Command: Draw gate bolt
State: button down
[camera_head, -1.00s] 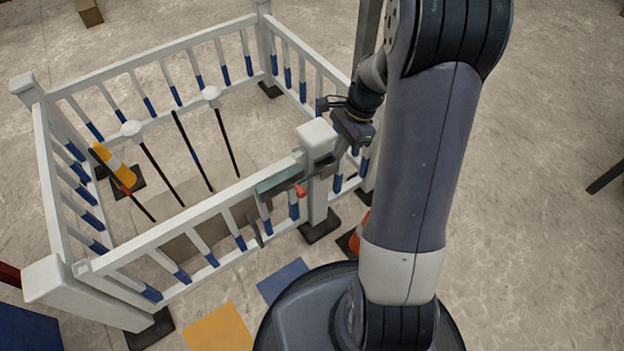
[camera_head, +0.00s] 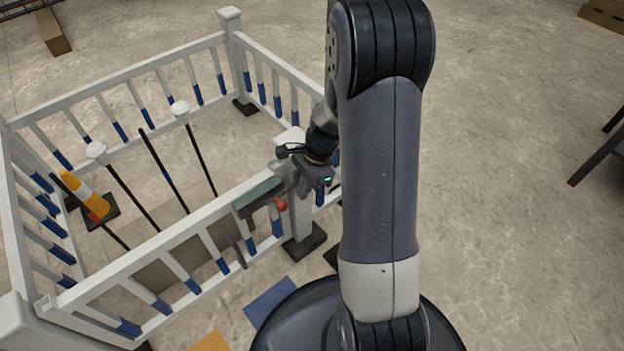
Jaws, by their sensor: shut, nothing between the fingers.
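The gate bolt is on the front rail of a white railing pen, beside a corner post (camera_head: 299,215). Its grey-green plate (camera_head: 258,196) lies along the top of the rail, and its red knob (camera_head: 281,204) sticks out at the right end. My gripper (camera_head: 303,188) is just above and to the right of the red knob, in front of the post's upper part. It appears shut and empty. The fingertips are small and dark, so I cannot tell whether they touch the bolt.
A blue floor patch (camera_head: 270,301) lies in front of the gate. A dark-legged table (camera_head: 598,152) stands at far right.

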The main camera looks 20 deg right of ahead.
jog(key=a, duration=0.3)
jog(key=shift+s+b, duration=0.25)
jog(key=shift+b, duration=0.1)
jog(key=a, duration=0.1)
jog(key=s+a+p, duration=0.1)
jog(key=a, duration=0.1)
jog(key=a+p, duration=0.1)
jog(key=a, duration=0.1)
jog(key=shift+s+a, duration=0.1)
jog(key=shift+s, duration=0.3)
jog(key=shift+f, duration=0.1)
